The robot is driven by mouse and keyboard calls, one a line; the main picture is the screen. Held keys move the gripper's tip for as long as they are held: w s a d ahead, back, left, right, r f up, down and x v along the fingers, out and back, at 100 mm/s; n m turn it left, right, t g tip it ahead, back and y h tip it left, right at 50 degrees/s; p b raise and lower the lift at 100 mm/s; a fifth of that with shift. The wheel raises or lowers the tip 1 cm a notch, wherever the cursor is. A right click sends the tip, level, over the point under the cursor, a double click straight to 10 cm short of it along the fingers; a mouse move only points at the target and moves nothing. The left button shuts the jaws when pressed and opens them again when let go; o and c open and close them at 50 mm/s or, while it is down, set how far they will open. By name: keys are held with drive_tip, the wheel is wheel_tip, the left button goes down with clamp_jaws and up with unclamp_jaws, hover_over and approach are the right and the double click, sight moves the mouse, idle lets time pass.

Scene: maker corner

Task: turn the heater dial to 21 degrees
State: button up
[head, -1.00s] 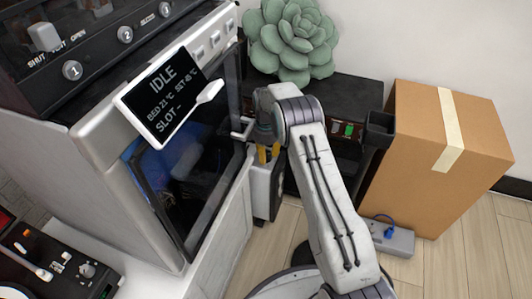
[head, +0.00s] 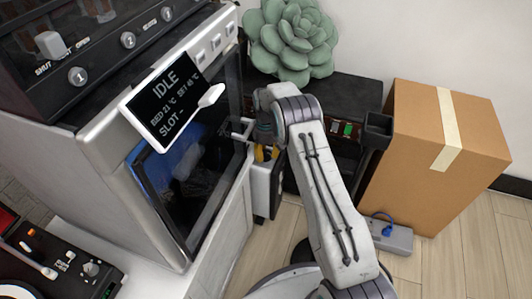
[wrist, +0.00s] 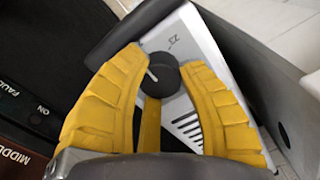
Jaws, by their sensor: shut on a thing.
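The heater is a small white box (head: 261,186) on the floor beside the printer-like machine, partly behind my arm. Its white top face with dark vent slots (wrist: 187,126) fills the middle of the wrist view. In the head view my gripper (head: 266,153) reaches down to the heater's top.
The large machine with an IDLE screen (head: 172,98) stands close at left of my gripper. A dark cabinet (head: 345,95) with a green succulent (head: 292,40) is behind. A cardboard box (head: 440,150) and a power strip (head: 392,236) are at right. Wooden floor is clear at lower right.

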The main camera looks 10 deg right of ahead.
sight(266, 153)
drive_tip(key=shift+f, duration=0.1)
drive_tip(key=o, duration=1.2)
drive_tip(key=shift+r, duration=0.2)
wheel_tip(266, 153, up, 12)
drive_tip(key=shift+f, duration=0.15)
